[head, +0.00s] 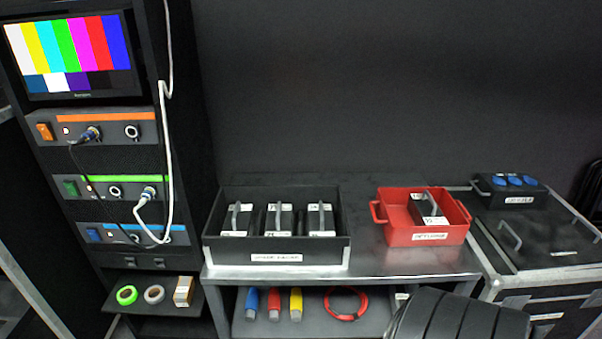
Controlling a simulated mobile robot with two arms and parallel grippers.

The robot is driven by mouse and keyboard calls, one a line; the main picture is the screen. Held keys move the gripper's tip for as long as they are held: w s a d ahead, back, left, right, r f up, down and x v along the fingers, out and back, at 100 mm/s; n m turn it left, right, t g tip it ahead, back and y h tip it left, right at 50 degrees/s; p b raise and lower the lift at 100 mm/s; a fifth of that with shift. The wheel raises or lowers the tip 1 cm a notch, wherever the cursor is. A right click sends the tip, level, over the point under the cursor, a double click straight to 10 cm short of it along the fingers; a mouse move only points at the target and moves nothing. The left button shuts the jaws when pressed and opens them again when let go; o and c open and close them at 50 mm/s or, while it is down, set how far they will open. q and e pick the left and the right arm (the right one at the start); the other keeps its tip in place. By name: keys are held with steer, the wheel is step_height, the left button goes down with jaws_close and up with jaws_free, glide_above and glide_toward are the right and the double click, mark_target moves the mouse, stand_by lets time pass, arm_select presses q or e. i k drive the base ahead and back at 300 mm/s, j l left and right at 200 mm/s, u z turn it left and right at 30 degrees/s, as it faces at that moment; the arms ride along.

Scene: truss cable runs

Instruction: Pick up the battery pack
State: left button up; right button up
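Three dark battery packs stand side by side in a black open bin: a left one (236,220), a middle one (279,220) and a right one (320,219). Each has a grey handle on top and white labels. The black bin (277,256) sits on the left of a metal bench and has a white label on its front. A similar pack (428,209) lies in a red bin (424,236) with side handles at the bench's right. Neither of my grippers is in view.
A rack with a colour-bar monitor (68,55) and cabled units stands at left. Tape rolls (127,294) lie on its low shelf. Colored tools (274,304) and a red cable coil (345,303) lie under the bench (370,262). A black case (550,240) stands at right.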

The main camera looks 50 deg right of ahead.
mark_target(240, 219)
steer(key=z, duration=1.2)
